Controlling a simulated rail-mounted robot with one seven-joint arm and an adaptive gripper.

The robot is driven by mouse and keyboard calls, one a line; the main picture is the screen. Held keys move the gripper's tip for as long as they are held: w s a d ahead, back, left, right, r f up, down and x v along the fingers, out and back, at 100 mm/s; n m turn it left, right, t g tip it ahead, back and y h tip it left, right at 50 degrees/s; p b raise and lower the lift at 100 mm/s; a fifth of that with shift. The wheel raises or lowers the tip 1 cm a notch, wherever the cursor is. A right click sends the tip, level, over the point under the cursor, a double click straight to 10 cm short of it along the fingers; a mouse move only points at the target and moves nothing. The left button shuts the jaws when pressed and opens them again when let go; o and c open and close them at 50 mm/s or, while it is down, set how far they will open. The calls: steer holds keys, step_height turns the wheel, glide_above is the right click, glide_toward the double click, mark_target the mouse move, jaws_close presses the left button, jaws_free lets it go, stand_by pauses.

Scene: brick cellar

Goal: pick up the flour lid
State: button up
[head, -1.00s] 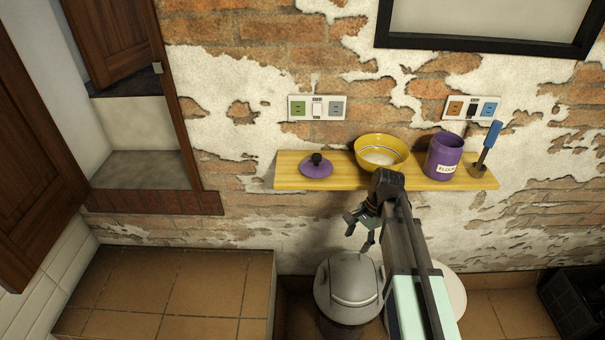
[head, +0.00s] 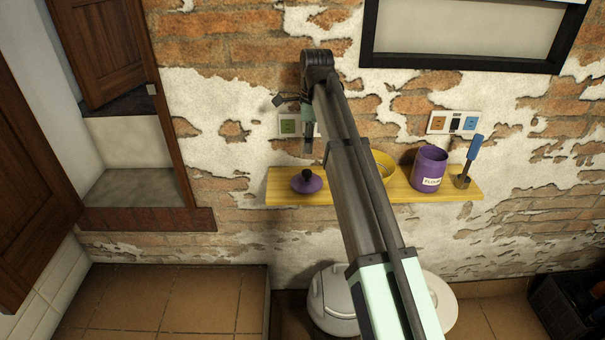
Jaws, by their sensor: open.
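The flour lid is a purple disc with a black knob (head: 307,183). It lies knob up near the left end of the yellow wooden shelf (head: 283,197). The purple flour jar (head: 428,170), labelled FLOUR, stands open on the right part of the same shelf. My gripper (head: 293,128) is open and empty, raised above the lid in front of the wall socket, apart from the lid. My arm crosses the shelf just right of the lid.
A yellow bowl (head: 384,165), partly hidden behind my arm, stands mid-shelf. A blue-handled tool (head: 470,155) stands at the right end. A socket panel (head: 453,123) is on the wall above. A rounded bin (head: 330,300) stands below. An open wooden cabinet door (head: 35,170) is at left.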

step_height(320, 180, up, 4)
steer(key=w+f+m, duration=0.1)
steer(key=w+m, duration=0.1)
steer(key=p, duration=0.3)
glide_above(307, 171)
steer(key=shift+h, duration=0.4)
steer(key=f, duration=1)
steer(key=shift+s+f, duration=0.1)
steer(key=shift+s, duration=0.1)
steer(key=shift+w+f+p, duration=0.1)
steer(key=shift+f+p, duration=0.95)
steer(key=shift+f, duration=2.3)
jaws_close()
